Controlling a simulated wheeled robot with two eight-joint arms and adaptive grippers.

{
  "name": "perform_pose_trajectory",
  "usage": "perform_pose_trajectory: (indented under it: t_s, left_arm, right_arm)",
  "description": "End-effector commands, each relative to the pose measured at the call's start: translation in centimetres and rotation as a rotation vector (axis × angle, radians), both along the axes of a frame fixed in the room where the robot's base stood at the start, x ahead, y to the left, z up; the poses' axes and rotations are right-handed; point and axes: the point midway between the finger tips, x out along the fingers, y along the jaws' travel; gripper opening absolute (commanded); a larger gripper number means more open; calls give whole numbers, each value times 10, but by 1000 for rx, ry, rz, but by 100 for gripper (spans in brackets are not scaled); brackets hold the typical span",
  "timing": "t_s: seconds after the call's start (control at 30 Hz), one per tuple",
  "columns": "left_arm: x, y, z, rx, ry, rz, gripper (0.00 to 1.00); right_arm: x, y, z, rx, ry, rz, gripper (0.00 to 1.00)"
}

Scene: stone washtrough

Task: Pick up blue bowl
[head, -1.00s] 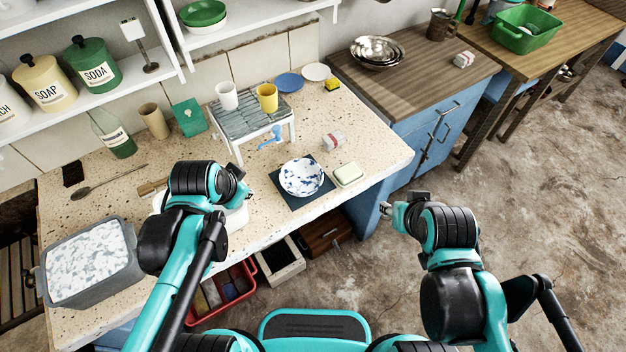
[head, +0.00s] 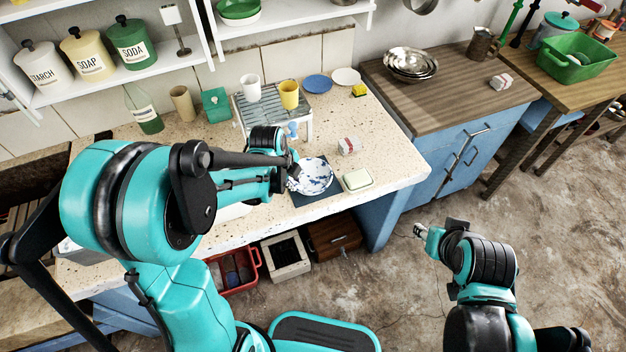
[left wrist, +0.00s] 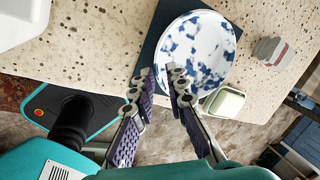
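The blue bowl (head: 312,178), white with blue blotches, sits on a dark blue mat (head: 302,202) on the speckled counter. The bowl also shows in the left wrist view (left wrist: 198,52). My left gripper (head: 291,172) is at the bowl's left side in the head view.
A soap dish (head: 357,180) and a red-and-white wrapped block (head: 348,146) stand right of the bowl. Behind it is a rack (head: 262,112) with a white cup (head: 250,88) and a yellow cup (head: 289,95).

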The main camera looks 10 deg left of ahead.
Motion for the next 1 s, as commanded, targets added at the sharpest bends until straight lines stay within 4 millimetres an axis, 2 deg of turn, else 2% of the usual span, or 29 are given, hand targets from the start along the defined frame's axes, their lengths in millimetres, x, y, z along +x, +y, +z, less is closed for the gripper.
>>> perform_pose_trajectory:
  t_s: [0.1,0.27,0.47,0.53,0.57,1.0]
  left_arm:
    - [4,-2,-23,0,0,0,14]
    - [9,-4,-41,-1,-1,2,14]
    - [9,-4,-40,-1,-1,2,14]
    - [9,-4,-40,-1,0,2,1]
    - [9,-4,-40,-1,0,2,0]
    - [9,-4,-37,0,-1,2,0]
  right_arm:
    - [0,0,-16,0,0,0,40]
    - [0,0,-24,0,0,0,40]
    - [0,0,-22,0,0,0,40]
    - [0,0,-22,0,0,0,40]
    - [0,0,-22,0,0,0,40]
    - [0,0,-21,0,0,0,40]
